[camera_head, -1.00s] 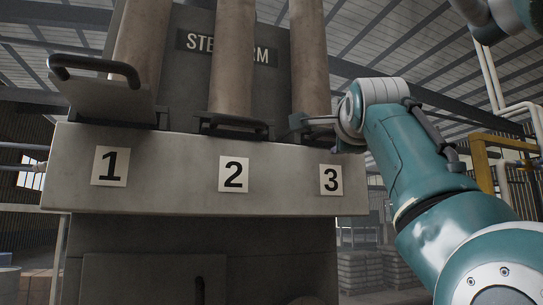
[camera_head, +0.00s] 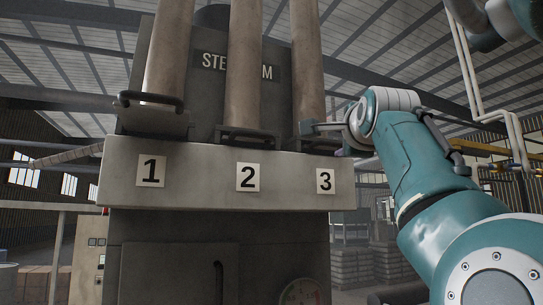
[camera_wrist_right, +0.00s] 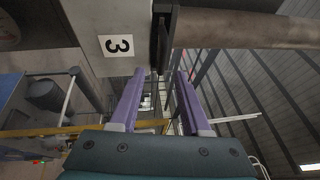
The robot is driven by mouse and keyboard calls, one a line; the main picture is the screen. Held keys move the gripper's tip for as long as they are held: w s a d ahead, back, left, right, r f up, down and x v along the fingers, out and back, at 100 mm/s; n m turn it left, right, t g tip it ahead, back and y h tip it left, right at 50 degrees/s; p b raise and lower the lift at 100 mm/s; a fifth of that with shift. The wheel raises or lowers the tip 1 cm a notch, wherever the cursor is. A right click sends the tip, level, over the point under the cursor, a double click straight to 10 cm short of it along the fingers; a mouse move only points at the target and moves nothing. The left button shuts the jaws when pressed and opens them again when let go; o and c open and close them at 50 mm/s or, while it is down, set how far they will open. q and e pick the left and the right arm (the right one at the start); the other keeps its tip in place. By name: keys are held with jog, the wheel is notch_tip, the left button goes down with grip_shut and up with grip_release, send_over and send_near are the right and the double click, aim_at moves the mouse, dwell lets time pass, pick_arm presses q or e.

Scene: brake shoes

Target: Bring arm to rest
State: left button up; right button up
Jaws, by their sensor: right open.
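A dark handle-like bar (camera_wrist_right: 161,42) stands just beyond the fingertips, beside the number 3 plate (camera_wrist_right: 119,45). I cannot tell whether the fingers touch it. My right arm (camera_head: 425,155) reaches in from the lower right. My left gripper is in neither view.
The grey machine (camera_head: 215,192) carries three pipes, with flaps above its ledge. The first flap (camera_head: 152,120) is tilted up; the second flap (camera_head: 247,140) lies lower. A yellow rail (camera_head: 485,147) and white pipes (camera_head: 478,85) are behind my right arm. Stacked blocks (camera_head: 350,268) stand at back right.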

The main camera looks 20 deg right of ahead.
jog(key=shift+w, duration=0.1)
jog(key=s+a+f+n+g+y, duration=0.15)
jog(key=s+f+n, duration=0.25)
jog(key=f, duration=0.7)
jog(key=s+a+f+n+g+y, duration=0.1)
jog(key=s+f+n+g, duration=0.25)
jog(key=f, duration=0.65)
jog(key=s+a+f+n+g+y, duration=0.15)
jog(key=s+f+n, duration=0.3)
jog(key=f, duration=0.65)
jog(key=s+a+f+n+g+y, duration=0.1)
jog(key=s+f+n, duration=0.3)
jog(key=s, duration=0.5)
jog(key=s+a+f+n+g+y, duration=0.1)
jog(key=s+a+f+n+g, duration=0.3)
jog(key=s, duration=0.5)
jog(key=s+a+f+n+g+y, duration=0.1)
jog(key=s+a+f+n+g, duration=0.2)
jog(key=s+f, duration=0.4)
jog(key=shift+s+a+n, duration=0.15)
jog(key=shift+s+n, duration=0.75)
jog(key=shift+s, duration=0.2)
jog(key=shift+f+g, duration=0.1)
jog(key=shift+g, duration=0.15)
